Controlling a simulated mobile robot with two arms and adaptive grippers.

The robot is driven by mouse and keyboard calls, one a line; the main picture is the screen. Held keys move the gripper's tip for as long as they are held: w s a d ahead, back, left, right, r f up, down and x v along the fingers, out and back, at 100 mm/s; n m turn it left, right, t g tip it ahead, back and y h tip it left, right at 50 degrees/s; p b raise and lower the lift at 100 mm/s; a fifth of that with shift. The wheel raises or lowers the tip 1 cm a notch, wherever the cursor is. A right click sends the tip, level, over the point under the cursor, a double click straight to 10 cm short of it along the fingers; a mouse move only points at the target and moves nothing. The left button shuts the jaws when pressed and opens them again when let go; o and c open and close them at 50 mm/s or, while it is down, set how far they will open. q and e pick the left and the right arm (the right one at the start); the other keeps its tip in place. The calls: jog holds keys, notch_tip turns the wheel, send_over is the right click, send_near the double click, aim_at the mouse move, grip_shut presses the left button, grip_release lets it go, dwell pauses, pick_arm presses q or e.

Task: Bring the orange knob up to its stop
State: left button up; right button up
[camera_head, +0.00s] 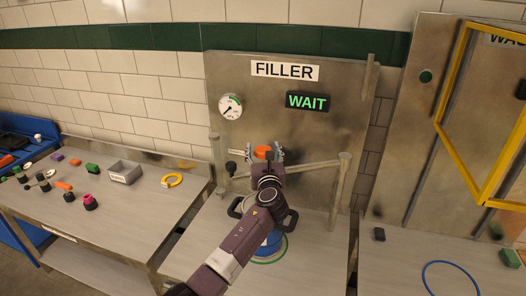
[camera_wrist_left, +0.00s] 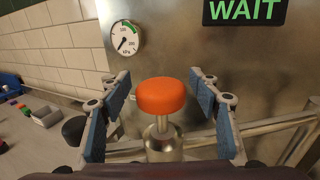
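The orange knob (camera_wrist_left: 162,95) is a round cap on a short metal stem above a metal collar, in front of the filler panel (camera_head: 228,75). It also shows small in the head view (camera_head: 263,149). My left gripper (camera_head: 264,154) is open, with its blue-padded fingers (camera_wrist_left: 160,115) on either side of the knob and a visible gap on both sides. The gauge (camera_head: 231,106) reads low on its scale, its needle pointing down-left. The display (camera_head: 307,101) reads WAIT in green. My right gripper is not in view.
A slanted metal bar (camera_head: 315,166) runs beside the knob to a post. A blue keg (camera_head: 268,244) with black handles stands below my arm. A yellow frame (camera_head: 455,130) stands at right.

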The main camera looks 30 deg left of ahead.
pick_arm(q)
jog(key=shift+s+d+f, duration=0.1)
jog(key=shift+f, duration=0.05)
jog(key=v, duration=1.1)
jog(key=shift+s+d, duration=0.2)
jog(key=shift+s, duration=0.15)
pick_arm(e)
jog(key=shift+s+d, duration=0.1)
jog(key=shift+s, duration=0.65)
